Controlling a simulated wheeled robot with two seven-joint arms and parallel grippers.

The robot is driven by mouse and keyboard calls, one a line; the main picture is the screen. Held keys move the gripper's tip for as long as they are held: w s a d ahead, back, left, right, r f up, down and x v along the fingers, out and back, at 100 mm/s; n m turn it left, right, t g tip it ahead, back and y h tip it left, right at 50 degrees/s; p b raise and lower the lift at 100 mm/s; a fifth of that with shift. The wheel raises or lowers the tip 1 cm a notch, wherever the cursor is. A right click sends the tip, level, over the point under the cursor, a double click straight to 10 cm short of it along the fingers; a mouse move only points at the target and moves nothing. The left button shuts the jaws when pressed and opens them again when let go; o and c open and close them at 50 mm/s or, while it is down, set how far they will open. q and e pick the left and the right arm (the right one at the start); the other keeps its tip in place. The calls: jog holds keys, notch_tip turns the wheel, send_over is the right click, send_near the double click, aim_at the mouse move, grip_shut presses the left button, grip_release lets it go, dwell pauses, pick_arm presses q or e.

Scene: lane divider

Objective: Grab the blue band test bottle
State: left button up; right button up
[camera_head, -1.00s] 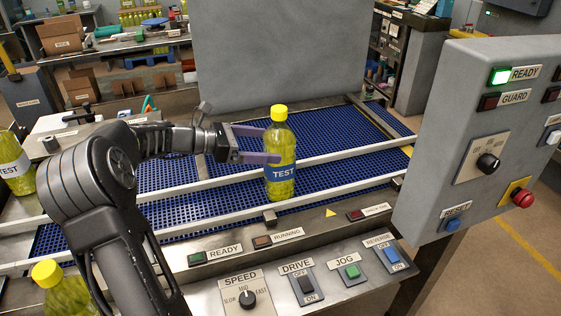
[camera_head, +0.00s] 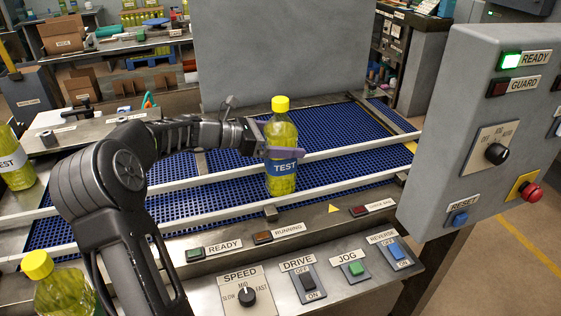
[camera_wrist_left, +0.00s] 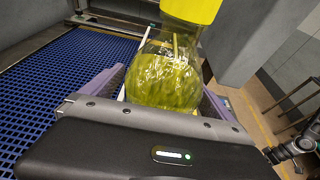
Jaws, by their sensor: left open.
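The blue band test bottle (camera_head: 282,146) stands upright on the blue mesh conveyor, between the white rails. It has a yellow cap, yellow-green contents and a blue band reading TEST. My left gripper (camera_head: 282,153) is open, with its purple fingers around the bottle at about band height. In the left wrist view the bottle (camera_wrist_left: 165,80) sits between the two fingers, close to the palm; its band is hidden there. I cannot tell whether the fingers touch it. My right gripper is not in view.
Another yellow bottle with a white-grey TEST band (camera_head: 14,160) stands at the far left. A yellow-capped bottle (camera_head: 62,290) is at the lower left. A grey control box (camera_head: 480,130) stands at the right. A grey panel (camera_head: 282,50) rises behind the conveyor (camera_head: 340,130).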

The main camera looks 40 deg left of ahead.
pick_arm(q)
jog(key=shift+x, duration=0.75)
jog(key=c, duration=2.1)
jog(key=shift+r, duration=0.1)
grip_shut()
jog(key=shift+r, duration=0.15)
notch_tip(320, 180, up, 10)
jog(key=shift+f+b, duration=0.1)
jog(key=shift+b, duration=0.35)
